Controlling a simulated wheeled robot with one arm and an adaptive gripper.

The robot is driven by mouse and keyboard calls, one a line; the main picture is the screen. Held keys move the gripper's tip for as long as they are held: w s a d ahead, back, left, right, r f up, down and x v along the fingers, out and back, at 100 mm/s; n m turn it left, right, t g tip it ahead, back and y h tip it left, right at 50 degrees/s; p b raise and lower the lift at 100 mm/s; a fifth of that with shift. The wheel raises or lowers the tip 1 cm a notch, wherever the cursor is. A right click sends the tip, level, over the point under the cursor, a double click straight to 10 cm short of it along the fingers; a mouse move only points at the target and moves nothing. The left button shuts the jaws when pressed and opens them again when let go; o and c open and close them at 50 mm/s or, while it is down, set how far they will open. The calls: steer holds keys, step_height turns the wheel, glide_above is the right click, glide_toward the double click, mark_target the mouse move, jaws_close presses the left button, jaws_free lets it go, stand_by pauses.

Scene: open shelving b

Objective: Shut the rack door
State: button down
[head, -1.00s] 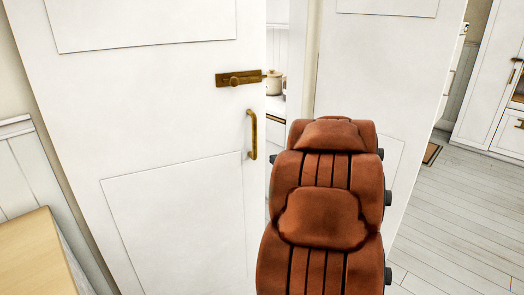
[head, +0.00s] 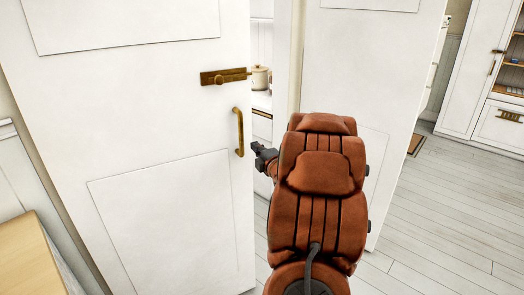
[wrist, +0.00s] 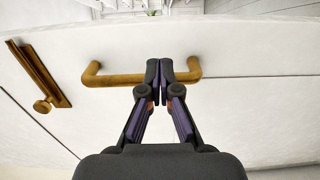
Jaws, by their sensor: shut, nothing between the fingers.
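The white rack door (head: 130,120) fills the left of the head view and stands ajar, with a gap along its right edge. It bears a brass bar handle (head: 239,132) and a brass latch with a knob (head: 223,76). My gripper (head: 257,147) is just right of the handle, partly hidden by my brown arm. In the wrist view my gripper (wrist: 166,64) is shut and empty. Its fingertips overlap the handle (wrist: 125,80) near its right end; I cannot tell whether they touch it. The latch (wrist: 40,75) is at left there.
A second white door panel (head: 350,60) stands right of the gap. A cream pot (head: 260,77) sits on a shelf inside. A wooden top (head: 30,260) is at lower left. Floor (head: 450,210) is clear at right; a white cabinet (head: 465,80) stands beyond.

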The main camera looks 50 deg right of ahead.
mark_target(245, 136)
steer(key=p+x, duration=0.1)
steer(key=x, duration=0.5)
steer(key=shift+r, duration=0.15)
steer(key=shift+w, duration=0.25)
steer(key=shift+d, duration=0.1)
